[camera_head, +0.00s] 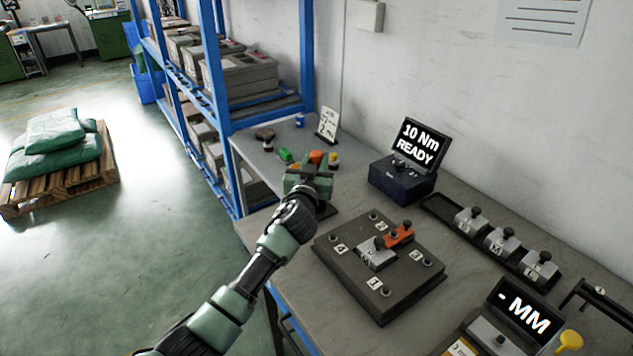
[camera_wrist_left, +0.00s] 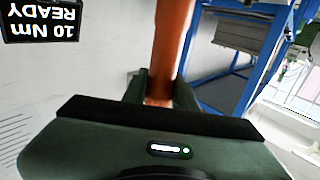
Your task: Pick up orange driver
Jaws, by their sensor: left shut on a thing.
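My left gripper (camera_head: 311,172) is over the back left part of the workbench, beyond the dark plate. It is shut on the orange driver (camera_head: 316,157), whose orange top shows just past the gripper in the head view. In the left wrist view the driver (camera_wrist_left: 172,40) is a long orange shaft between the two dark green fingers (camera_wrist_left: 161,92). Its far end is out of that frame. The gripper body hides its lower part in the head view, so I cannot tell its height above the bench. My right gripper is not in view.
A dark plate (camera_head: 343,274) with numbered corners holds a grey block and an orange part. Behind it stands a torque box (camera_head: 402,184) with a screen reading "10 Nm READY". Small green (camera_head: 285,155) and yellow items are near the gripper. A blue shelf (camera_head: 214,75) borders the left.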

